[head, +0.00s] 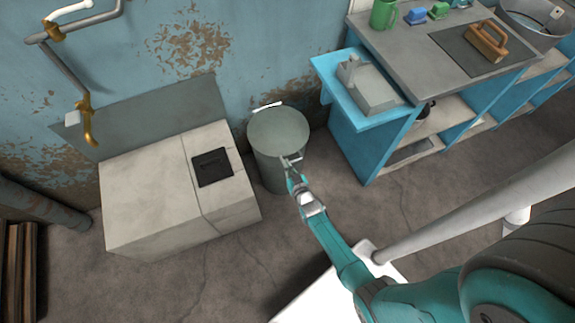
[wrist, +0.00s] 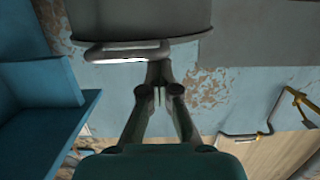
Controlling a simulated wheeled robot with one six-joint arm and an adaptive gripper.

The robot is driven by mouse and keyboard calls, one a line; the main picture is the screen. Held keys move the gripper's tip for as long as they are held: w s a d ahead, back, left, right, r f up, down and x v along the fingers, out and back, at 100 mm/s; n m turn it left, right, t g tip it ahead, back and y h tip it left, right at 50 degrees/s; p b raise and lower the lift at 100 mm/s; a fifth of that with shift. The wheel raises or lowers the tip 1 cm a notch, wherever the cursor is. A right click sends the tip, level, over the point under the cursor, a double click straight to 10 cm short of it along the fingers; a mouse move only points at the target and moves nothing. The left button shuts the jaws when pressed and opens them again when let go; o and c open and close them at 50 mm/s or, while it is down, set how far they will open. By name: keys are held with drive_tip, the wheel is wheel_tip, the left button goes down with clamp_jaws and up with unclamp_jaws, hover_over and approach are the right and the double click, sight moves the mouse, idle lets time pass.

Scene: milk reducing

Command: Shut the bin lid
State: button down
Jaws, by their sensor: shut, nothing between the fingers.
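The bin (head: 272,172) is a grey-green cylinder standing on the floor by the wall. Its round lid (head: 278,128) lies flat across the top and looks shut, with no opening visible. A pale bar-like handle (head: 267,105) shows at the lid's far edge. In the wrist view the bin's rounded grey form (wrist: 140,18) fills the top, with the handle (wrist: 127,56) beside my fingertips. My gripper (head: 291,160) is shut and empty at the lid's near rim in the head view; its fingers (wrist: 158,95) meet in the wrist view. I cannot tell whether they touch the lid.
A pale stone block (head: 150,195) with a black plate (head: 212,167) stands left of the bin. A blue counter (head: 365,140) with shelves stands to the right. Pipes (head: 70,75) run along the left wall. The floor (head: 330,205) between bin and counter is clear.

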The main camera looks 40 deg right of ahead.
drive_tip(key=shift+s+a+f+g, duration=0.15)
drive_tip(key=shift+s+f, duration=0.25)
drive_tip(key=shift+f, duration=0.2)
drive_tip(key=shift+s+a+f+g, duration=0.15)
drive_tip(key=shift+s+f, duration=0.2)
drive_tip(key=shift+f, duration=0.25)
drive_tip(key=s+a+f, duration=0.1)
drive_tip(key=s+f, duration=0.2)
drive_tip(key=s, duration=0.3)
drive_tip(key=shift+s+a, duration=0.4)
drive_tip(key=shift+s+r, duration=0.1)
drive_tip(key=s+a+r+n+y, duration=0.1)
drive_tip(key=s+a+r, duration=0.4)
drive_tip(key=s, duration=0.4)
drive_tip(key=s+a+r+n+y, duration=0.1)
drive_tip(key=s+a+r, duration=0.3)
drive_tip(key=s+r, duration=0.45)
drive_tip(key=s+a+r, duration=0.1)
drive_tip(key=s+r, duration=0.3)
drive_tip(key=r, duration=0.5)
drive_tip(key=s+a+r+y, duration=0.1)
drive_tip(key=s+r, duration=0.3)
drive_tip(key=r, duration=0.5)
drive_tip(key=s+a+r+n+y, duration=0.1)
drive_tip(key=s+r, duration=0.3)
drive_tip(key=r, duration=0.5)
drive_tip(key=shift+r, duration=0.2)
drive_tip(key=shift+s, duration=0.1)
